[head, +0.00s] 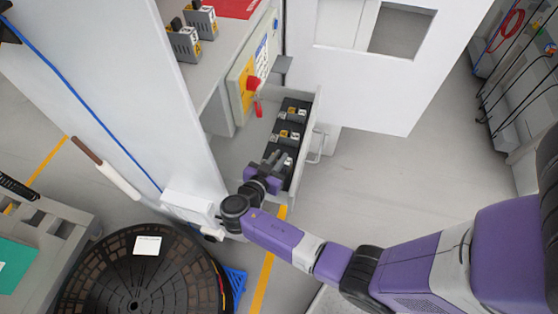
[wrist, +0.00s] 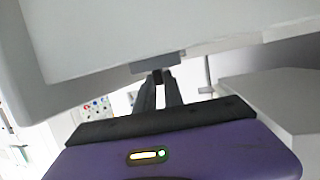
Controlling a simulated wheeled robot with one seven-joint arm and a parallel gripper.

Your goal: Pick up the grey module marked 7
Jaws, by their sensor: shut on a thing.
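My gripper (head: 274,160) is at the near end of the open drawer in the head view. In the wrist view its two fingers (wrist: 160,88) are closed on a small dark part below a grey block (wrist: 158,64), which looks like a grey module. No number can be read on it. In the head view, small grey, yellow and black modules sit in the drawer's dark insert, one far (head: 297,112), one in the middle (head: 289,135) and one right beside my fingers (head: 287,158). Their marks are too small to read.
The drawer (head: 312,120) stands out from a white cabinet, its handle (head: 318,148) on the right. Two grey modules (head: 186,42) stand on the shelf above. A control panel with a red knob (head: 252,83) is close by. A large dark reel (head: 130,280) stands lower left. Open floor lies right.

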